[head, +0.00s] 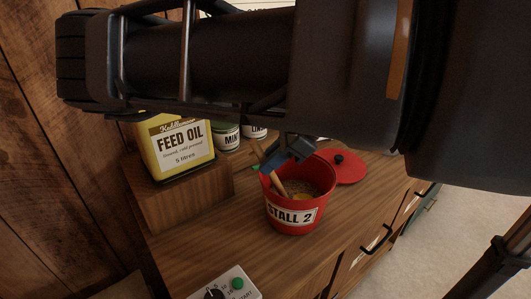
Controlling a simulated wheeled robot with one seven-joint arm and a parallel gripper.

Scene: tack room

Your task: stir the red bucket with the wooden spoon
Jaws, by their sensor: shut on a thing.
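The red bucket (291,212), labelled "STALL 2", stands upright on the wooden cabinet top (213,251). Its top is open and grainy feed with something yellow shows inside. The wooden spoon (276,183) slants into the bucket at its left side, with its lower end hidden in the bucket. My gripper (271,164) is above the bucket's back left rim, shut on the spoon's handle. My arm hides much of the upper view.
A red lid with a black knob (345,167) lies right of the bucket. A yellow feed oil can (177,147) stands on a wooden block (190,198) at left, with tins (227,137) behind. A dial box (226,285) sits in front.

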